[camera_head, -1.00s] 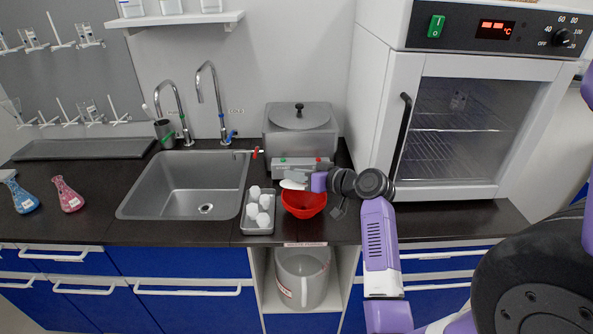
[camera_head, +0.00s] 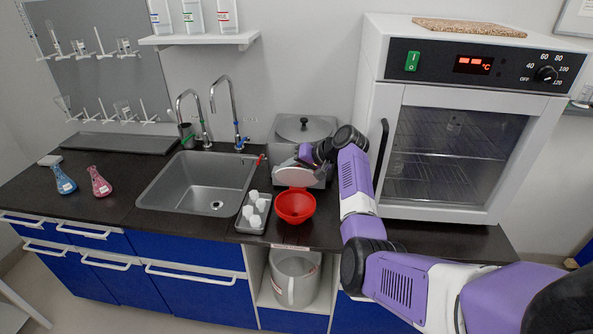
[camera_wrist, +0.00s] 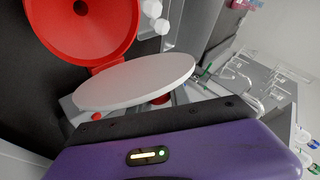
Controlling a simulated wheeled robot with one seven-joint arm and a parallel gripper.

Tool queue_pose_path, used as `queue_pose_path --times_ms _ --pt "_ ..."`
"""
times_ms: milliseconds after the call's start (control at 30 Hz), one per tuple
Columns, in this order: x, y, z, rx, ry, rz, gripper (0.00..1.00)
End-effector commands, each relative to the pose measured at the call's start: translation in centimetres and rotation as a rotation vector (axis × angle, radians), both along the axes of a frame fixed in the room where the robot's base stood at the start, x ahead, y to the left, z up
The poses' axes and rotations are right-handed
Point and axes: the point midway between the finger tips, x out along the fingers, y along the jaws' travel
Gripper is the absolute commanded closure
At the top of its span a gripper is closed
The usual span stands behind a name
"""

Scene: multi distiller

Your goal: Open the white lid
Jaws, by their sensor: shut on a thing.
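The white lid (camera_head: 296,176) is a round disc standing tilted up at the back of a red funnel (camera_head: 294,207), whose bowl is uncovered. In the wrist view the lid (camera_wrist: 135,82) shows nearly edge-on, beside a red tab on the rim of the red funnel (camera_wrist: 82,25), with the funnel's dark hole visible. My gripper (camera_head: 299,160) is behind the lid, at its upper edge, and is shut on it. My fingertips are hidden in the wrist view by the lid and the dark gripper edge.
A grey steel distiller (camera_head: 302,128) stands right behind my gripper. A small tray (camera_head: 254,212) of white pieces is left of the funnel, with the sink (camera_head: 197,183) beyond. A white oven (camera_head: 455,140) stands close on the right. A large grey jug (camera_head: 295,280) sits below the counter.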

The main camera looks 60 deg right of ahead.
Motion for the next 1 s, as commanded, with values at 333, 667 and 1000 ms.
queue_pose_path --times_ms 333,667,1000 --pt "0.36 -0.23 0.16 0.016 0.006 -0.001 1.0" --pt "0.33 -0.23 0.13 0.015 0.005 -0.002 0.57" --pt "0.33 -0.19 0.29 0.016 0.006 0.0 0.57"
